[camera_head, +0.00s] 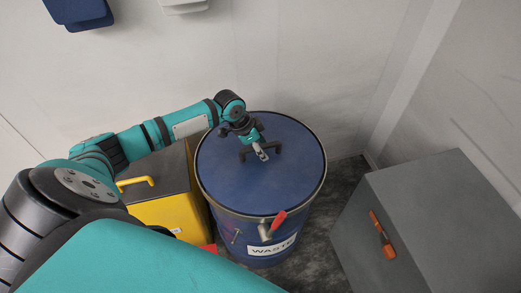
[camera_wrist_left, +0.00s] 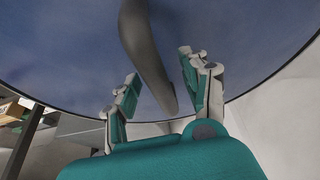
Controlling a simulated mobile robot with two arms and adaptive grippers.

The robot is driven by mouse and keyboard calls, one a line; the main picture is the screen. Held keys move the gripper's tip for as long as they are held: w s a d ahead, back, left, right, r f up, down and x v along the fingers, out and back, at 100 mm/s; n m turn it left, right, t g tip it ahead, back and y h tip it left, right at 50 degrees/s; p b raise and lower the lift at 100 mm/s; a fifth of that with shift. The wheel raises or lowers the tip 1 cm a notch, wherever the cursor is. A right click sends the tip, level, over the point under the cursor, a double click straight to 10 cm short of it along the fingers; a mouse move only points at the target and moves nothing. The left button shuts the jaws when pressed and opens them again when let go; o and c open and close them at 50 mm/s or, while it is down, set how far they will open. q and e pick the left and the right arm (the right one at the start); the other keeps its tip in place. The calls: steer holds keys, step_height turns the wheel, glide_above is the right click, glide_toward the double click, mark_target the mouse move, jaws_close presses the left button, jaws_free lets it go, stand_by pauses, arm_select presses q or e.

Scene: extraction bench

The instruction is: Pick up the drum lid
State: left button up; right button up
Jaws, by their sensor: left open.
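The blue drum lid (camera_head: 225,180) lies on top of the blue waste drum (camera_head: 222,226) in the head view. A dark handle (camera_head: 276,147) stands up from the middle of the lid. My left gripper (camera_head: 261,152) is open above the lid, right at the handle. In the left wrist view the lid (camera_wrist_left: 70,50) fills the background. The handle (camera_wrist_left: 145,55) runs down between the open fingers of my left gripper (camera_wrist_left: 157,92), with gaps on both sides. Part of the handle is hidden behind the gripper in the head view. My right gripper is not in view.
A red-handled clamp (camera_head: 272,227) sits on the drum's front rim. A yellow box with a grey lid (camera_head: 165,212) stands close on the left. A grey cabinet with an orange handle (camera_head: 440,205) stands on the right. Pale walls are behind.

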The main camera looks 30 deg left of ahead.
arm_select(q)
jaws_close()
stand_by(0.3)
stand_by(0.5)
steer(key=shift+w+r, duration=0.1)
steer(key=shift+w, duration=0.05)
